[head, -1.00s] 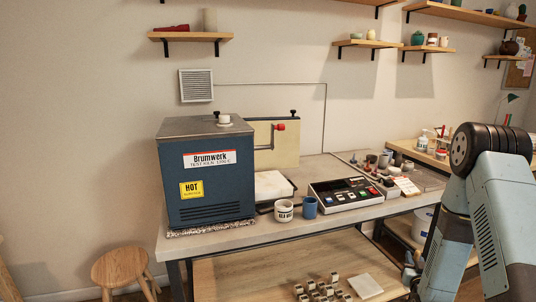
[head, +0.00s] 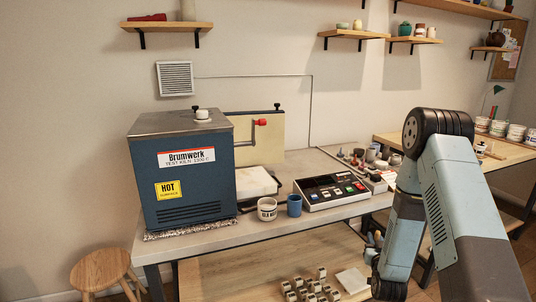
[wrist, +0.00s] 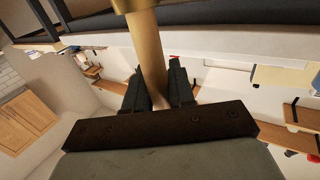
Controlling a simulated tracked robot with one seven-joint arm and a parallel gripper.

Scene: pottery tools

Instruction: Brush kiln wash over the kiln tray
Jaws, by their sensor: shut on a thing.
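My gripper (wrist: 155,72) is shut on a tan wooden handle (wrist: 148,48) in the wrist view. A golden band shows at the handle's far end; any bristles are out of the picture. In the head view, a pale slab in a dark-edged tray (head: 256,181), seemingly the kiln tray, lies on the bench beside the blue kiln (head: 190,185). A white labelled pot (head: 267,209), perhaps the kiln wash, stands in front of it. My arm is at the right, well apart from tray and pot; I cannot make out the held tool there.
A blue cup (head: 294,205) stands right of the pot, close to a control box (head: 330,191). A cream panel with a red handle (head: 256,138) stands behind the tray. A wooden stool (head: 101,270) is at the left. Small blocks (head: 304,286) lie on the lower shelf.

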